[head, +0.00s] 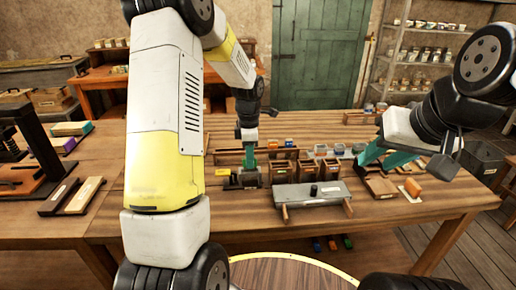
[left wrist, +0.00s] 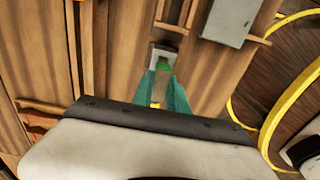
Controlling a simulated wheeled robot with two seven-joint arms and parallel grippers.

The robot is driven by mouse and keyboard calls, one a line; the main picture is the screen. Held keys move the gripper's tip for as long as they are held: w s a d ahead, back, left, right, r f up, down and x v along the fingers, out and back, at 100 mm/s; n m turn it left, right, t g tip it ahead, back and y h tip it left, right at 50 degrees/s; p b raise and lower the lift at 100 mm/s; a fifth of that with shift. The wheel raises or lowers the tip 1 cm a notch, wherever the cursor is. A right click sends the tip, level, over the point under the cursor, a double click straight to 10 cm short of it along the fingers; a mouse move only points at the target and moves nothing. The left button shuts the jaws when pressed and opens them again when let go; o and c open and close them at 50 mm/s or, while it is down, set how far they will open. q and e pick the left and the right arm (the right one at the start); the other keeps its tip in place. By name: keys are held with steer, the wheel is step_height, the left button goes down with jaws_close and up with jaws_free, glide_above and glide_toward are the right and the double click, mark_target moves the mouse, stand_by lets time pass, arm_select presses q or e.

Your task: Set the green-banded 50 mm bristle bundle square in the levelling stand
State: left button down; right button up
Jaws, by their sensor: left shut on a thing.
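My left gripper (head: 249,157) points down over the table, its teal fingers close together. In the left wrist view the fingers (left wrist: 161,92) are shut on a narrow pale-yellow bundle (left wrist: 157,96). A green part (left wrist: 163,67) shows at its far end, against a small grey block-like stand (left wrist: 159,51). In the head view this stand (head: 249,179) is right below the fingers. Whether the bundle is seated or square in it cannot be told. My right gripper (head: 385,157) is at the right above the table, its teal fingers apart and empty.
Several wooden bins (head: 283,172) stand just right of the left gripper. A grey plate with a black knob (head: 312,194) lies in front of them. An orange cylinder (head: 413,187) is at the right. A dark press (head: 35,150) stands at the left. Bare tabletop lies at front right.

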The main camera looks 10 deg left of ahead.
arm_select(q)
steer(key=shift+f, duration=0.7)
stand_by(0.4)
steer(key=c, duration=1.2)
jaws_free()
steer(key=shift+c, duration=0.2)
steer(key=shift+r, duration=3.9)
